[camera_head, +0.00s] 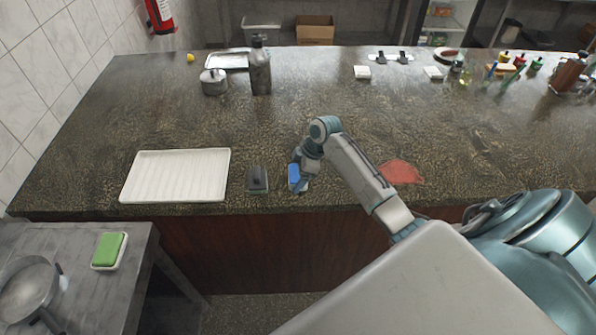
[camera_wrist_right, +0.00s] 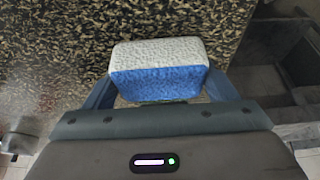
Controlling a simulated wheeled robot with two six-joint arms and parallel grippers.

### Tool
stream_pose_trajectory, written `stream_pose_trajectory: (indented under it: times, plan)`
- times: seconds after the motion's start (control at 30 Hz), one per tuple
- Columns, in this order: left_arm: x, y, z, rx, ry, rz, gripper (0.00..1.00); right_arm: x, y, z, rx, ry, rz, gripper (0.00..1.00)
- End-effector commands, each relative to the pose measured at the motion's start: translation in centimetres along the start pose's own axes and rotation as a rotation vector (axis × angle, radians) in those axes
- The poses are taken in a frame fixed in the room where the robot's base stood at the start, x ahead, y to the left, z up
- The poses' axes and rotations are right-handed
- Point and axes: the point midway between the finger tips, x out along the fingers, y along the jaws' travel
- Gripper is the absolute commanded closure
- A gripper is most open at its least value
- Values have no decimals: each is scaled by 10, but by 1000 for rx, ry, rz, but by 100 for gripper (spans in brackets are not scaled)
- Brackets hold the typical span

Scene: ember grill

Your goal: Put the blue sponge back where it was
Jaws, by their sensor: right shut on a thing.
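The blue sponge (camera_head: 293,176) with a pale layer is in my right gripper (camera_head: 297,182), near the front edge of the counter. In the right wrist view the sponge (camera_wrist_right: 158,72) sits between the two fingers of the right gripper (camera_wrist_right: 160,92), blue side toward the wrist and whitish side away. The gripper is shut on it. I cannot tell whether the sponge touches the counter. My left gripper is not in view.
A white ribbed tray (camera_head: 176,154) and a small dark grey block-like object (camera_head: 257,180) lie left of the sponge. A red cloth (camera_head: 401,172) lies to the right. A green sponge (camera_head: 109,249) sits on a lower metal table (camera_head: 128,292). The counter's middle (camera_head: 230,120) is clear.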

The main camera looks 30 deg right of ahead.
Motion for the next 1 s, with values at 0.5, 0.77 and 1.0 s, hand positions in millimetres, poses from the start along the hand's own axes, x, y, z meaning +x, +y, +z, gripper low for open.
stream_pose_trajectory:
  times: [0.5,0.77,1.0]
  plan:
    - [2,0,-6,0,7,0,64,3,0,1,0,0,-1,0]
    - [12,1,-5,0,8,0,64,-14,1,2,-3,-1,5,0]
    - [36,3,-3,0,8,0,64,-64,1,3,-3,-2,6,0]
